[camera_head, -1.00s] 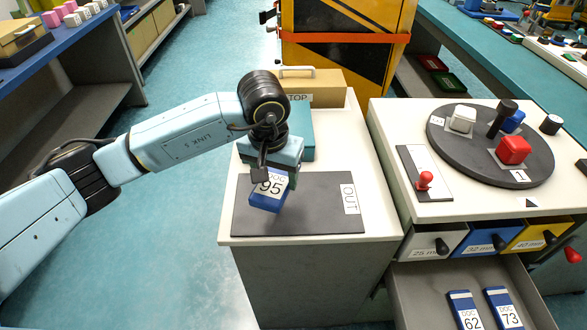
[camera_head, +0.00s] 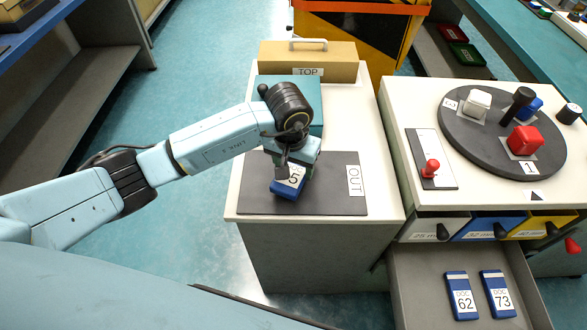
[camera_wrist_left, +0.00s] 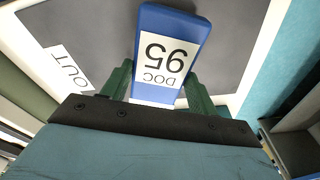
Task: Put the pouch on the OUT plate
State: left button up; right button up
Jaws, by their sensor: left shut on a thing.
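The pouch (camera_head: 287,188) is a blue flat piece with a white label; in the left wrist view the pouch (camera_wrist_left: 172,30) reads "DOC 95". My left gripper (camera_head: 294,168) is shut on it, with a green finger on each side in the left wrist view (camera_wrist_left: 158,88). The pouch is over the dark grey OUT plate (camera_head: 325,200), near its middle; I cannot tell whether it touches the plate. The plate, with its white OUT label, also shows in the left wrist view (camera_wrist_left: 100,25). My right gripper is not in view.
A tan box (camera_head: 308,62) marked TOP and a teal box (camera_head: 285,88) stand behind the plate. To the right, a white cabinet carries a round dark turntable (camera_head: 480,150) with blocks. Its open drawer (camera_head: 430,285) holds pouches 62 (camera_head: 461,297) and 73 (camera_head: 497,293).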

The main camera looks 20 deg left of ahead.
pick_arm(q)
jog(key=shift+f, duration=0.8)
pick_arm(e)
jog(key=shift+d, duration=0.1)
pick_arm(q)
jog(key=shift+f, duration=0.2)
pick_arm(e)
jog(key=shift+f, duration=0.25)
pick_arm(q)
jog(key=o, duration=0.9)
jog(key=shift+o, duration=0.6)
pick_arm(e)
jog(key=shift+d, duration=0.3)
pick_arm(q)
jog(key=shift+r, duration=0.1)
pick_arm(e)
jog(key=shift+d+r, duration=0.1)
